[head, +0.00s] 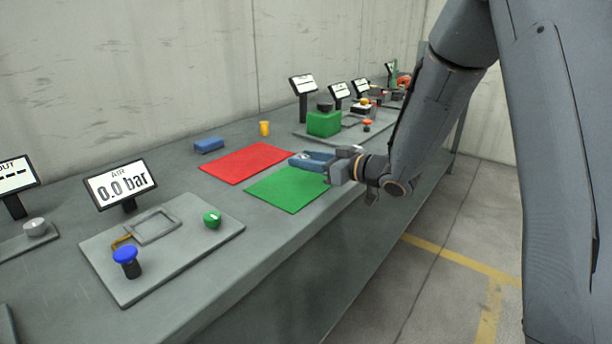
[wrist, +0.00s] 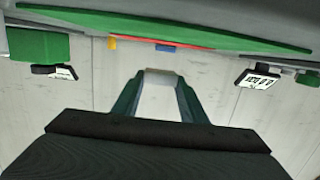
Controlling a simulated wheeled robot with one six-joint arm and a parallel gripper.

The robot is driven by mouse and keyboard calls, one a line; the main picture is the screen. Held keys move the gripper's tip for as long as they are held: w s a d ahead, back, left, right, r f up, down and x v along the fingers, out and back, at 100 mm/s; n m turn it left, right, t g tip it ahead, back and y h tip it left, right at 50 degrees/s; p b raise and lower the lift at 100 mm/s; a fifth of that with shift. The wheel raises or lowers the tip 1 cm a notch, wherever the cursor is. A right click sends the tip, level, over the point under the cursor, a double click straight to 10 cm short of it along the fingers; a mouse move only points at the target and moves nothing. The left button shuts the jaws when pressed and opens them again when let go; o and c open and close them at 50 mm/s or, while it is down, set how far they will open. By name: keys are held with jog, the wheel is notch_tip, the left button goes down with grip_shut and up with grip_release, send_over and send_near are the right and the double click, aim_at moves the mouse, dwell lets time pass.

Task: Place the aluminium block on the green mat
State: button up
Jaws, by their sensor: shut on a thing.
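The green mat (head: 290,190) lies flat near the front edge of the bench, beside the red mat (head: 245,162). My gripper (head: 308,161) is over the far part of the green mat and reaches in from the right. In the wrist view, which looks upside down, the gripper (wrist: 158,95) is shut on a pale grey aluminium block (wrist: 160,93) between its two blue fingers. The green mat (wrist: 170,30) shows there as a thin band, apart from the block. In the head view the fingers mostly hide the block. Its height above the mat is hard to tell.
A blue block (head: 209,145) and a yellow piece (head: 264,128) lie behind the red mat. A green block (head: 323,123) stands on a panel beyond the gripper. A panel with a blue knob (head: 126,262) and a pressure display (head: 120,185) is at the near left.

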aim_at(306, 182)
jog(key=shift+a+f, duration=0.15)
jog(key=shift+f, duration=2.2)
jog(key=shift+f, duration=0.1)
jog(key=shift+f, duration=0.1)
jog(key=o, duration=1.2)
